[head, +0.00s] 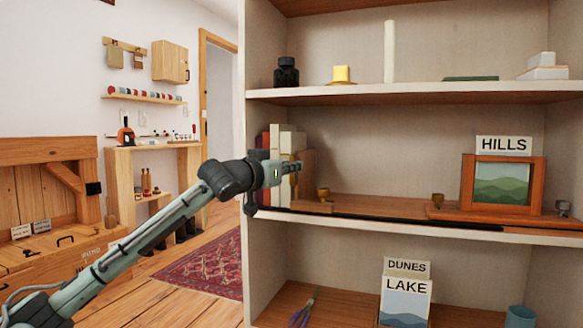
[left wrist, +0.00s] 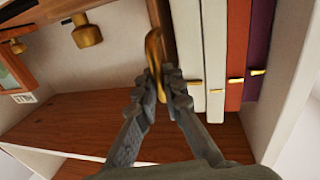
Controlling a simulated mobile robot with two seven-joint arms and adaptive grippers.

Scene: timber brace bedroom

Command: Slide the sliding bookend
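The sliding bookend (head: 307,173) is a wooden upright on the middle shelf, standing against the right side of a row of books (head: 275,145). In the left wrist view its curved brass handle (left wrist: 154,50) rises between the fingers of my left gripper (left wrist: 160,84). The fingers are closed in around the handle, one on each side, and appear to touch it. In the head view the left gripper (head: 285,171) is at the books' front, and its fingertips are hard to make out. My right gripper is not in view.
A wooden base with a dark front rail (head: 400,214) runs right along the shelf. A framed HILLS picture (head: 503,184) stands at the right. The stretch between bookend and frame is mostly clear.

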